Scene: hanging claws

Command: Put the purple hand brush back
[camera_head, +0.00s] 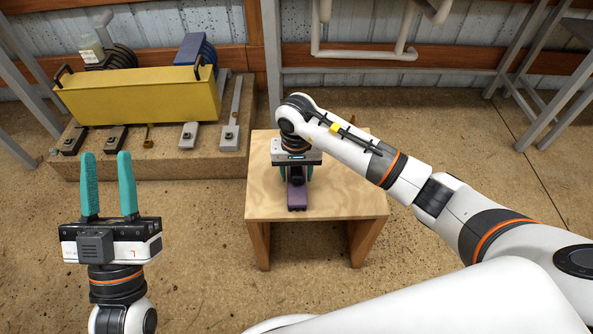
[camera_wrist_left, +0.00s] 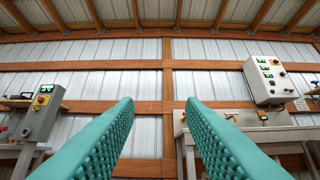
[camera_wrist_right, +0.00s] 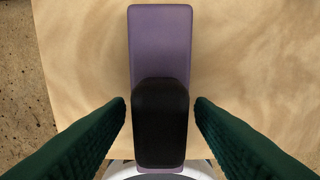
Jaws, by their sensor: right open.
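The purple hand brush (camera_head: 297,196) lies on a small wooden stool (camera_head: 262,207). In the right wrist view the brush (camera_wrist_right: 160,45) has a flat purple body and a black block-shaped part (camera_wrist_right: 160,120). My right gripper (camera_wrist_right: 160,105) points down over the stool, open, with one finger on each side of the black part and visible gaps between. In the head view the right gripper hides the far part of the brush. My left gripper (camera_head: 109,165) is open, empty and points upward at the left, well away from the brush. Its fingers also show in the left wrist view (camera_wrist_left: 160,120).
A yellow box (camera_head: 140,97) with black handles stands on a low brown platform (camera_head: 200,165) at the back left. Several clamp-like metal pieces (camera_head: 188,134) lie along its front. Metal legs (camera_head: 545,85) stand at the right. The floor between the platform and stool is clear.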

